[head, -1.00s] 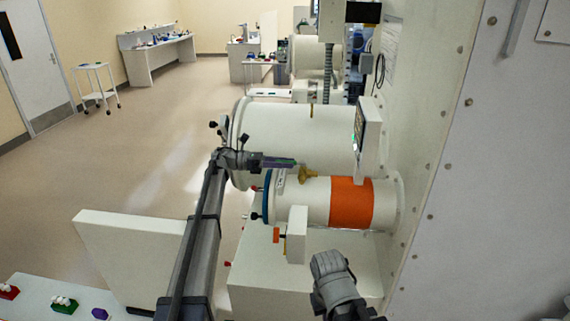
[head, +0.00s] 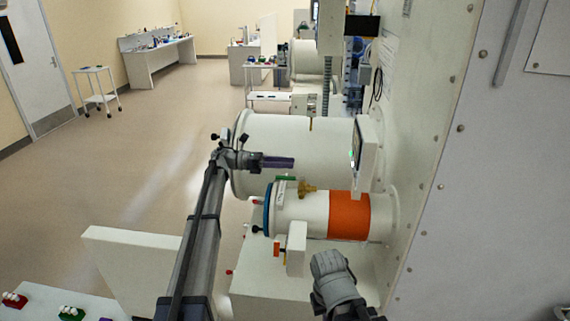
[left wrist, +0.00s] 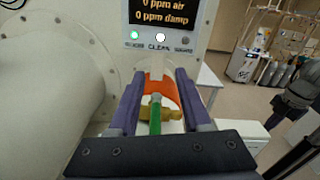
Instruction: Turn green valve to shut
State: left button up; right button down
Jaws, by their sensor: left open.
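The green valve handle (head: 286,178) sits on a brass valve body (head: 307,188) on top of the small white cylinder. In the head view it points left from the brass body, along the cylinder. My left gripper (head: 280,162) is open and appears just above and behind the handle there. In the left wrist view the green handle (left wrist: 155,116) shows between the two purple fingers, with a gap on each side, and the brass body (left wrist: 175,113) is beyond. No contact shows. A grey part of my right arm is at the lower middle; its jaws are hidden.
The small cylinder has an orange band (head: 349,215) and blue end ring (head: 268,210). The large white chamber (head: 300,140) lies behind it. A display panel (head: 365,150) stands right of the valve. A white block (head: 296,249) is in front. Floor at left is open.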

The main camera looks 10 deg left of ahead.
pick_arm(q)
notch_tip(320, 180, up, 4)
jog(key=p, duration=0.2)
jog(key=shift+p, duration=0.3)
jog(key=shift+f, duration=0.1)
pick_arm(e)
notch_tip(320, 180, up, 4)
jog(key=shift+f, duration=0.1)
